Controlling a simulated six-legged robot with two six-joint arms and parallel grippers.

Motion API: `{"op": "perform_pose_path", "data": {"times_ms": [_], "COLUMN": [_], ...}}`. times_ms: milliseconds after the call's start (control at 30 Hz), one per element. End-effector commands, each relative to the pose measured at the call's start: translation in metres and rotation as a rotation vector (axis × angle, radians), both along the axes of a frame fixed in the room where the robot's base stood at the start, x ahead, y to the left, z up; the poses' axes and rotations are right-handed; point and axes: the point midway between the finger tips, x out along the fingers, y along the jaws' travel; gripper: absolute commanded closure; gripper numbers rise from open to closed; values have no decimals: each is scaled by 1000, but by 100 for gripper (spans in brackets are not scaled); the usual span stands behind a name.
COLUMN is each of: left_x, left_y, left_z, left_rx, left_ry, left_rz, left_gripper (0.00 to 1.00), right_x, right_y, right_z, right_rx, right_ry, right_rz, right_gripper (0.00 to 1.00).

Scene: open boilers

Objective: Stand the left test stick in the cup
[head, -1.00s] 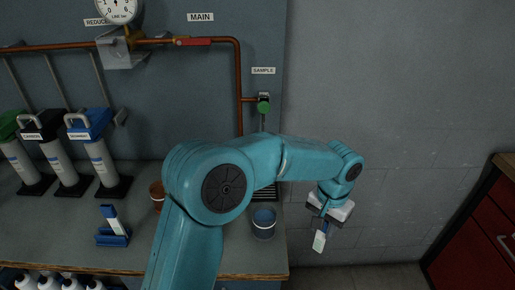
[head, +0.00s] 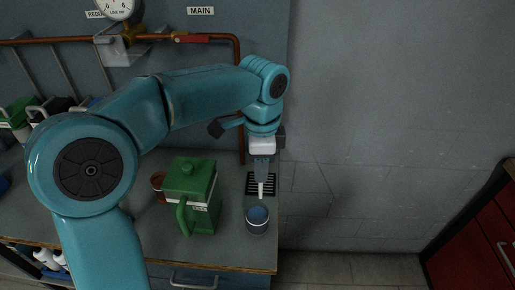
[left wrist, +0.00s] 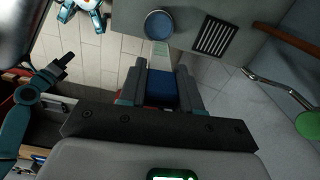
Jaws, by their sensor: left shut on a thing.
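The test stick (head: 261,190) has a white lower part and, in the left wrist view, a blue grip end (left wrist: 161,88). My left gripper (head: 262,176) is shut on that end and holds the stick pointing down. The cup (head: 257,227), grey with a blue inside, stands near the counter's front right corner. The stick's tip shows just behind the cup's rim in the head view. In the left wrist view the tip reaches the near edge of the cup (left wrist: 160,25); its height above it is unclear. My right gripper (left wrist: 62,68) shows at the left, its jaws unclear.
A dark drain grate (head: 266,188) lies behind the cup. Copper pipe (head: 238,80) runs along the wall.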

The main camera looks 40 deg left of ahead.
Motion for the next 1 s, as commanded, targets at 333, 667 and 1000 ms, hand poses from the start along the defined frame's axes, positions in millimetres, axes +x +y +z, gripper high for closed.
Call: {"op": "perform_pose_path", "data": {"times_ms": [333, 667, 1000], "left_x": [-7, -5, -5], "left_y": [5, 4, 5], "left_z": [7, -20, -50], "left_rx": [-1, -1, -2], "left_ry": [2, 1, 1], "left_rz": [-101, -97, -95], "left_gripper": [100, 100, 100], "right_x": [0, 0, 0], "right_y": [0, 0, 0], "right_z": [-2, -27, -56], "right_rx": [0, 0, 0], "right_ry": [0, 0, 0], "right_rz": [0, 0, 0], "right_gripper": [100, 100, 100]}}
